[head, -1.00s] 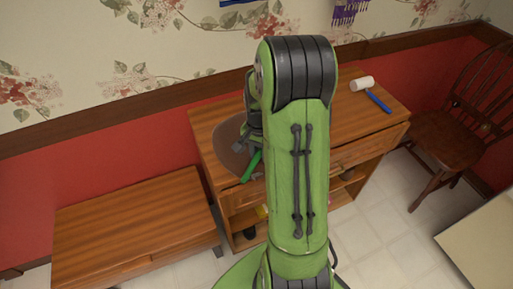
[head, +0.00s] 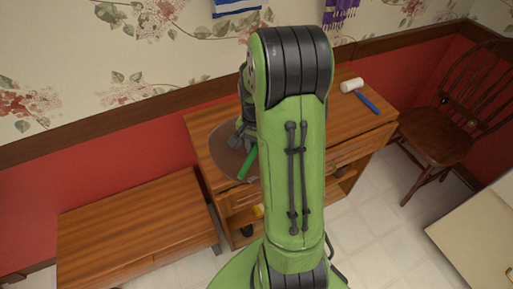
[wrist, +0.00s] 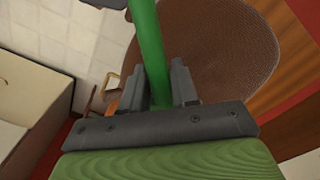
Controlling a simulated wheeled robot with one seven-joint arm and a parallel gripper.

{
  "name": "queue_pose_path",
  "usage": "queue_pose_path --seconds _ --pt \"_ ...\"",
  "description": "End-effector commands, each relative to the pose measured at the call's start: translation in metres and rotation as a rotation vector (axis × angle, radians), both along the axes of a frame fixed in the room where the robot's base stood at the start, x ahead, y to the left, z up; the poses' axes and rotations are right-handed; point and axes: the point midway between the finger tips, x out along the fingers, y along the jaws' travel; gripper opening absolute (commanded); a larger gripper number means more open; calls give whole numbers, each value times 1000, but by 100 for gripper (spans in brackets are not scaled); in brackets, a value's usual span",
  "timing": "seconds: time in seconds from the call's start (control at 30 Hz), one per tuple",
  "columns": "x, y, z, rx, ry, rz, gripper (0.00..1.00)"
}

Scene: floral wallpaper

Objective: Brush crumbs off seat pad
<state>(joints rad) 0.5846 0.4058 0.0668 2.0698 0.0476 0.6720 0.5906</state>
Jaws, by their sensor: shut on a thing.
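The seat pad is a round brown woven pad (head: 221,160) lying on the left part of a wooden cabinet top. It also fills much of the wrist view (wrist: 220,60). My gripper (head: 246,140) is over the pad, partly hidden by my arm in the head view. In the wrist view my gripper (wrist: 160,88) is shut on a green handle (wrist: 147,45). The handle also shows in the head view (head: 247,163), slanting over the pad's near side. Its far end runs out of the wrist view, so no bristles show. I cannot make out crumbs.
A roller with a white head (head: 352,86) and blue handle (head: 368,103) lies on the cabinet's right part. A low wooden bench (head: 135,232) stands left, a dark wooden chair (head: 440,140) right. The wall is behind. Tiled floor lies in front.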

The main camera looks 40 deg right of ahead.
Motion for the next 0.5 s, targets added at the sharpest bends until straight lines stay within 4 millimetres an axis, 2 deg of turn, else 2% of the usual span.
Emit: queue_pose_path --seconds 0.27,0.5 --pt "1 0 2 0 -1 0 0" --pt "1 0 29 -1 -4 1 0"
